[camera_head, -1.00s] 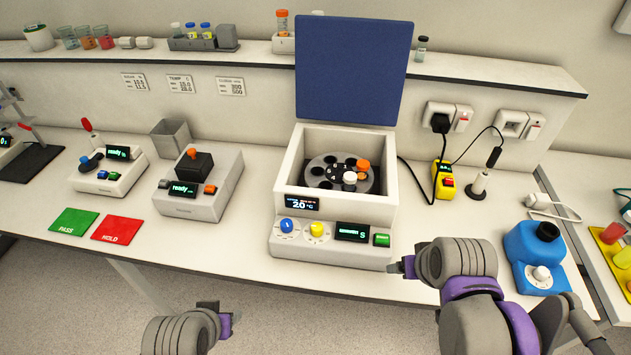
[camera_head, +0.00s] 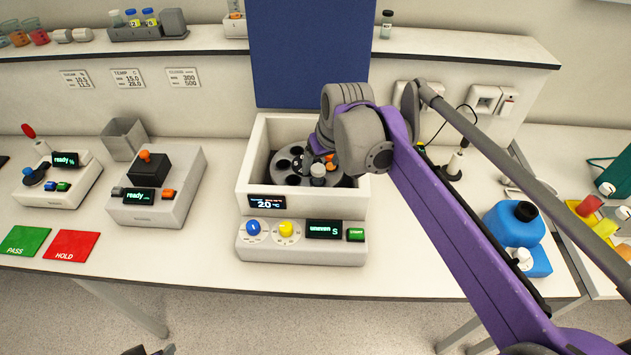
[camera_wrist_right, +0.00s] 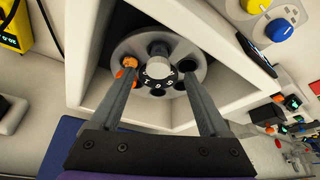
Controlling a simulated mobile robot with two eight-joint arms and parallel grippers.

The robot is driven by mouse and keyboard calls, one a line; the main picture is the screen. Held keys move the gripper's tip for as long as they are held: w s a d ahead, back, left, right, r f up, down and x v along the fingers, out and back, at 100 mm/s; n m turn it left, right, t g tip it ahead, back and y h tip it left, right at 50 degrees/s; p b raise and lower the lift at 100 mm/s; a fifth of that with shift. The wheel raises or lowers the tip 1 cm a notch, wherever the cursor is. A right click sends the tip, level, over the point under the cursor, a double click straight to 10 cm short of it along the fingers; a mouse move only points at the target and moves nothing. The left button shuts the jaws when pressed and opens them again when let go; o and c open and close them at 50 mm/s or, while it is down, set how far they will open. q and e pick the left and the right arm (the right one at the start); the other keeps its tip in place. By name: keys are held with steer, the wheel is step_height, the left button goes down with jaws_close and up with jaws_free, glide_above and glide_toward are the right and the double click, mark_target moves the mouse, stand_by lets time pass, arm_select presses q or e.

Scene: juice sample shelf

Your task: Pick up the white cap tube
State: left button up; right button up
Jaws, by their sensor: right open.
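The white cap tube (camera_head: 318,170) sits in the rotor of the open centrifuge (camera_head: 247,180), its cap greyed by shadow in the head view. An orange-capped tube (camera_head: 331,161) is close beside it and also shows in the wrist view (camera_wrist_right: 129,62). My right gripper (camera_head: 321,150) is over the rotor, open and empty, partly hidden by its own wrist. In the wrist view its two fingers (camera_wrist_right: 162,76) reach down over the rotor on both sides of the hub. Only a sliver of my left gripper (camera_head: 150,350) shows at the bottom edge.
The centrifuge walls surround the rotor, and its blue lid (camera_head: 310,50) stands raised behind. A control panel (camera_head: 300,240) is in front. Green and red pads (camera_head: 70,245) lie left. The bench front is clear.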

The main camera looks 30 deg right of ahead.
mark_target(319, 169)
steer(key=x, duration=0.6)
steer(key=shift+d, duration=0.1)
steer(key=shift+r, duration=0.1)
jaws_close()
